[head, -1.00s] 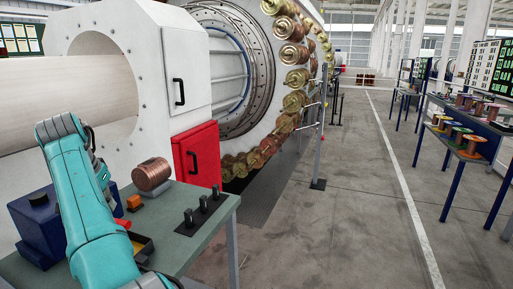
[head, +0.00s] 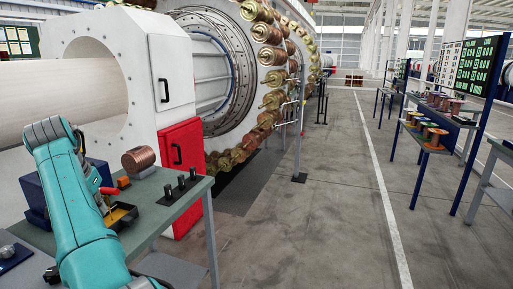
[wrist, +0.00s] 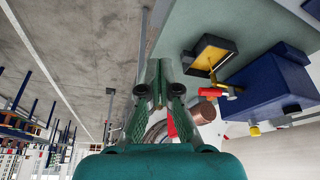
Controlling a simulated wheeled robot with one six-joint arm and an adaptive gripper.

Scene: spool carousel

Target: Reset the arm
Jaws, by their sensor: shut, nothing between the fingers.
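My teal arm (head: 75,205) is bent in front of the workbench at the left of the head view. My gripper (wrist: 158,88) shows in the wrist view with its two green fingers together and nothing between them. It is apart from the things on the bench. In the head view the gripper itself is not visible.
The large spool carousel (head: 213,75) stands behind. The floor (head: 310,220) at centre right is clear.

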